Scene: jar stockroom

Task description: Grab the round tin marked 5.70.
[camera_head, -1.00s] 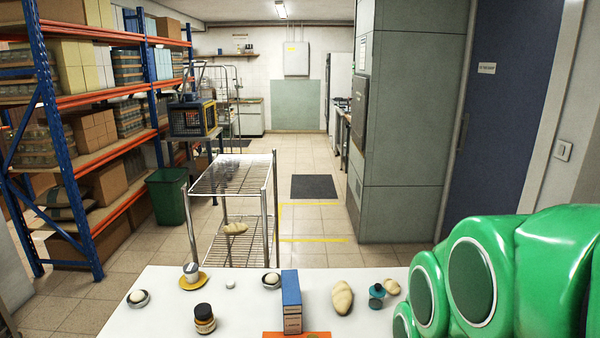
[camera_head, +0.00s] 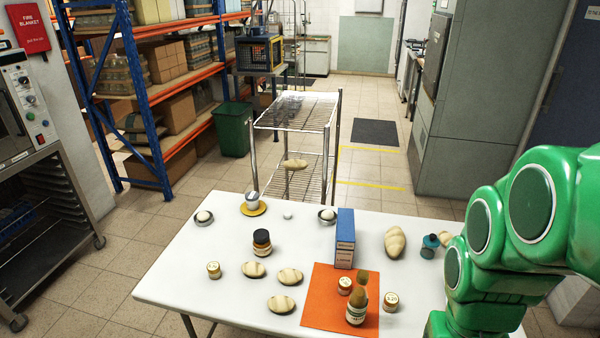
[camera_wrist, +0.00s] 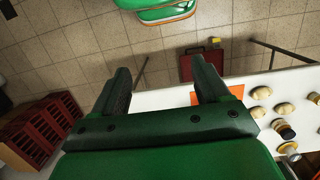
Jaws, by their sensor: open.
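Several small round tins with cream labels stand on the white table (camera_head: 190,285) in the head view. One tin (camera_head: 214,269) is at the left, one tin (camera_head: 344,285) is on the orange mat (camera_head: 315,310), and one tin (camera_head: 390,301) is just right of the mat. Their marks are too small to read surely, so I cannot tell which is 5.70. My gripper (camera_wrist: 162,78) is open and empty in the wrist view, with the table beyond its right finger. My gripper is hidden in the head view, where my green arm covers the table's right end.
A blue box (camera_head: 345,240) stands upright behind the mat. A bottle (camera_head: 356,306) stands on the mat, near the tins. A dark-lidded jar (camera_head: 262,242), bread rolls (camera_head: 281,304) and a teal bottle (camera_head: 430,246) are around. A wire cart (camera_head: 296,125) is behind the table.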

